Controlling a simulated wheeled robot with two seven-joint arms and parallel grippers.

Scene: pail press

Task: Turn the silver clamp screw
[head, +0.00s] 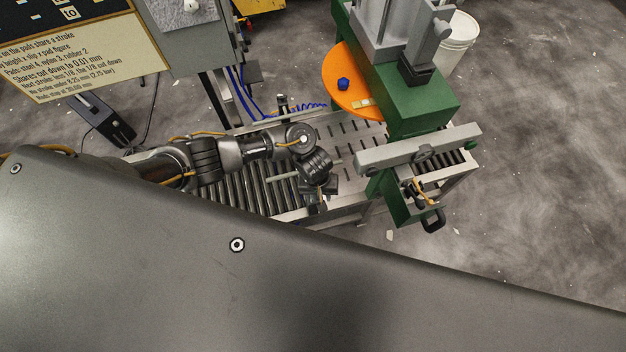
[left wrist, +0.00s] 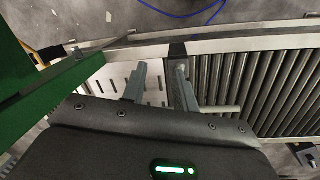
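A pale silver rod (head: 283,178), which looks like part of the clamp screw, lies level above the rollers beside my left gripper (head: 318,196). It also shows in the left wrist view (left wrist: 220,110), to the right of the fingers and partly behind one. The rest of the screw is hidden by my gripper and wrist. In the left wrist view the two grey fingers (left wrist: 161,88) stand apart, with a gap between them and nothing clearly held. I cannot tell whether a finger touches the rod. My right gripper is in neither view.
The roller conveyor (head: 240,203) runs under my left arm beside a slotted metal plate (head: 352,135). A green press (head: 420,108) with a grey crossbar (head: 450,140) stands to the right. An orange disc (head: 340,75) is behind. A white bucket (head: 460,35) stands on the floor.

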